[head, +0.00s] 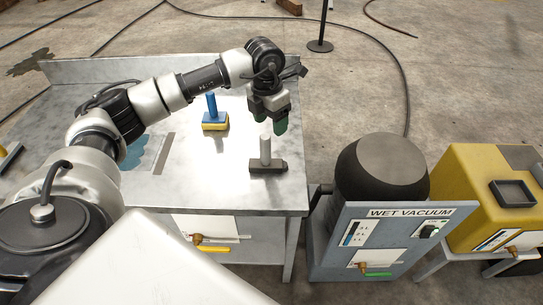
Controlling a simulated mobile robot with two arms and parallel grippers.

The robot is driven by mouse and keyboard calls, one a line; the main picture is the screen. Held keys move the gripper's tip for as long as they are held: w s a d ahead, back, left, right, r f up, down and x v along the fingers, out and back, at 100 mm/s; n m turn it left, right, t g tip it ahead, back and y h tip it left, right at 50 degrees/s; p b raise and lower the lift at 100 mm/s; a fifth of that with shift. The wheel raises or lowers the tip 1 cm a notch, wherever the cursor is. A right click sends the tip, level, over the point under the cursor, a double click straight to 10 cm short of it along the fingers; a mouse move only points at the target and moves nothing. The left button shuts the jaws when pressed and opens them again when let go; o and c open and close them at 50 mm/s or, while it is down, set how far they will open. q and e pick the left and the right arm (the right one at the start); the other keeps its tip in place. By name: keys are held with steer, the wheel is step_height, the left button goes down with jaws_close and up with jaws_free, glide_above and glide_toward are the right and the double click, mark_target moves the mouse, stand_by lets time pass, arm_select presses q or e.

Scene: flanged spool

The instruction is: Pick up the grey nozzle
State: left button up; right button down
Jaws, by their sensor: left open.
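The grey nozzle (265,150) stands upright on the metal table (215,185), near its right edge. It has a light grey stem on a wide dark base. My left gripper (272,121) is over the table just above and behind the stem in the picture, pointing down. Its green-tipped fingers are open, and nothing shows between them. I cannot tell the exact gap between fingertips and stem. My right gripper is not in view.
A blue-handled tool with a yellow base (214,122) stands left of the nozzle. A blue puddle (133,152) lies further left. A wet vacuum (380,215) and a yellow machine (485,195) stand right of the table. The table's front middle is clear.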

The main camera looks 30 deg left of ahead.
mark_target(265, 145)
arm_select(q)
steer(key=shift+a+r+y, duration=0.3)
steer(key=shift+a+y, duration=0.1)
steer(key=shift+a, duration=0.45)
steer(key=shift+a+f, duration=0.2)
steer(key=shift+f, duration=0.05)
step_height(265, 145, down, 4)
steer(key=shift+d+f+p, duration=0.1)
steer(key=shift+f+p, duration=0.15)
steer(key=shift+p, duration=0.2)
step_height(265, 145, down, 5)
steer(key=shift+d+r+p, duration=0.1)
steer(key=shift+d+p, duration=0.05)
steer(key=shift+p, duration=0.7)
steer(key=shift+f, duration=0.35)
jaws_close()
